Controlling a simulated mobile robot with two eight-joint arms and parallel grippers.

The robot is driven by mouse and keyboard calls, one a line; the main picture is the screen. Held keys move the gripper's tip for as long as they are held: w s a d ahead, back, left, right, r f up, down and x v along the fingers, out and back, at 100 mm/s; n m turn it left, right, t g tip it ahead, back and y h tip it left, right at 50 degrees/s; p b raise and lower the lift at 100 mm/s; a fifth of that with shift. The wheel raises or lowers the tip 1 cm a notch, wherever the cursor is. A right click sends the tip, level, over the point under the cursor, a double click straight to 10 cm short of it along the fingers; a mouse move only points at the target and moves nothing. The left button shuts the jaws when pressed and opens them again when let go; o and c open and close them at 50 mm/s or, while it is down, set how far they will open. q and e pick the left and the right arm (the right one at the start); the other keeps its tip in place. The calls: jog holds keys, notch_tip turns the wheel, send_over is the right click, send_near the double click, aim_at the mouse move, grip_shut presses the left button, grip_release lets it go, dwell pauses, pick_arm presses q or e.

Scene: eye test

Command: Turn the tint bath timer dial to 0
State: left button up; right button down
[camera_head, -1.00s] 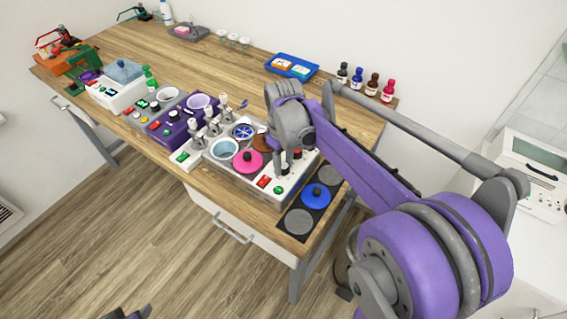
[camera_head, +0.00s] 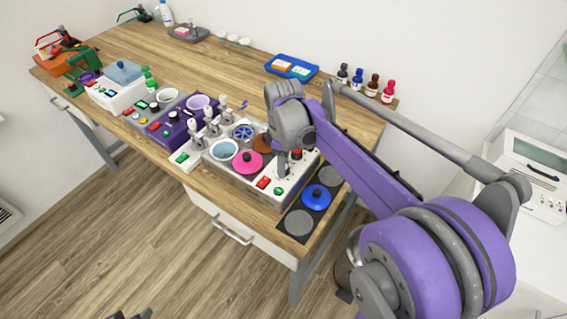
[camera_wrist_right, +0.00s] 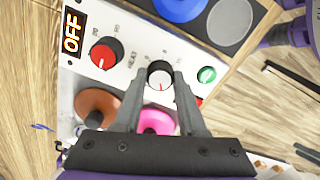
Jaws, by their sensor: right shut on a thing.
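The tint bath (camera_head: 270,187) is a white-panelled unit at the front right of the bench. In the right wrist view, its panel (camera_wrist_right: 135,25) carries a black dial with a white cap (camera_wrist_right: 160,76), which I take as the timer dial. The dial's red mark points toward the bottom of that picture; the small print around it is too blurred to read. My right gripper (camera_wrist_right: 160,84) is shut on this dial, one finger on each side. In the head view the right gripper (camera_head: 283,168) partly hides it. Only dark tips of my left gripper (camera_head: 133,315) show at the bottom edge.
Beside the dial are a red knob (camera_wrist_right: 104,54), a lit OFF display (camera_wrist_right: 73,30) and a green button (camera_wrist_right: 206,75). Pink (camera_head: 247,162) and blue (camera_head: 316,197) lids lie nearby. Bottles (camera_head: 372,84) and a blue tray (camera_head: 292,67) stand at the back.

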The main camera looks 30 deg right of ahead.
dwell(0.3)
jog(key=shift+c, duration=2.4)
grip_release()
jog(key=shift+r, duration=0.15)
notch_tip(320, 180, up, 11)
jog(key=shift+f+p, duration=0.2)
jog(key=shift+p, duration=0.1)
